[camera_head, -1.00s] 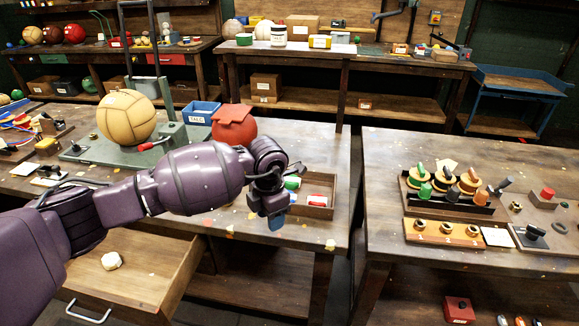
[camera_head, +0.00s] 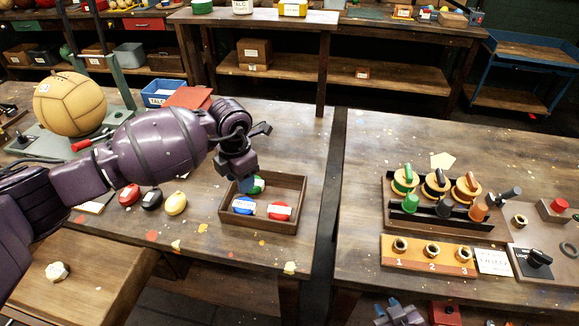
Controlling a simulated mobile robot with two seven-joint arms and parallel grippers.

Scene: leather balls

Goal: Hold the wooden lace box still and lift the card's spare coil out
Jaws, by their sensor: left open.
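The wooden lace box (camera_head: 262,227) sits on the left bench near its right edge. In it lie a blue coil (camera_head: 243,206) and a red coil (camera_head: 280,211), both with white bands, and a green coil (camera_head: 257,184) partly hidden behind my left gripper. My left gripper (camera_head: 243,183) is open, pointing down over the box's left back part; I cannot tell whether it touches the box. My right gripper (camera_head: 397,314) shows only in part at the bottom edge, low in front of the right bench; its jaw state is unclear. I cannot make out the card's marking.
Red (camera_head: 129,195), black (camera_head: 152,199) and yellow (camera_head: 176,204) coils lie left of the box. A tan ball (camera_head: 70,104) on a stand and a blue bin (camera_head: 163,93) are behind. A spool rack (camera_head: 440,215) stands on the right bench, across a gap.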

